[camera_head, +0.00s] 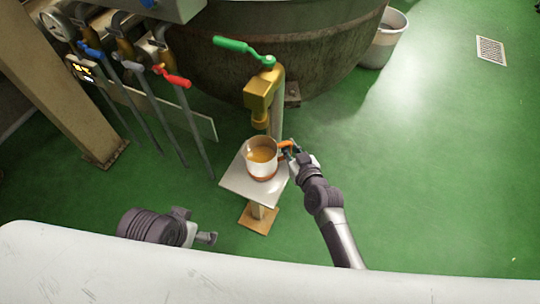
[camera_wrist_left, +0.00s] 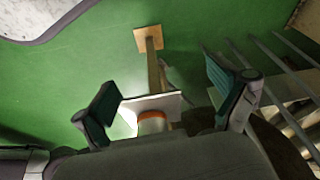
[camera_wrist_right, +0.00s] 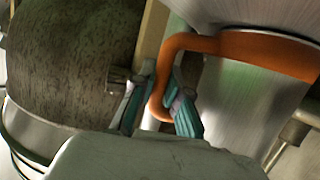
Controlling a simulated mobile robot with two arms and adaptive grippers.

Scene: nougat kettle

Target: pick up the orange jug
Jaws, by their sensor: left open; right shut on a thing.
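The jug (camera_head: 262,164) is pale metal with an orange handle (camera_head: 287,145) and orange bands, and holds a tan liquid. It appears upright on a small white stand top (camera_head: 236,184); I cannot tell whether its base touches. My right gripper (camera_head: 290,149) is shut on the handle, at the jug's right side. In the right wrist view the fingers (camera_wrist_right: 158,112) sit on either side of the orange handle (camera_wrist_right: 165,75). My left gripper (camera_head: 209,238) is open and empty, low and left of the stand. The left wrist view shows the jug (camera_wrist_left: 153,122) partly hidden beyond its fingers.
A brass tap (camera_head: 262,92) with a green lever (camera_head: 243,50) stands just above and behind the jug. Pipes with blue and red levers (camera_head: 171,77) are at left. A large kettle (camera_head: 225,65) fills the back. Green floor at right is clear.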

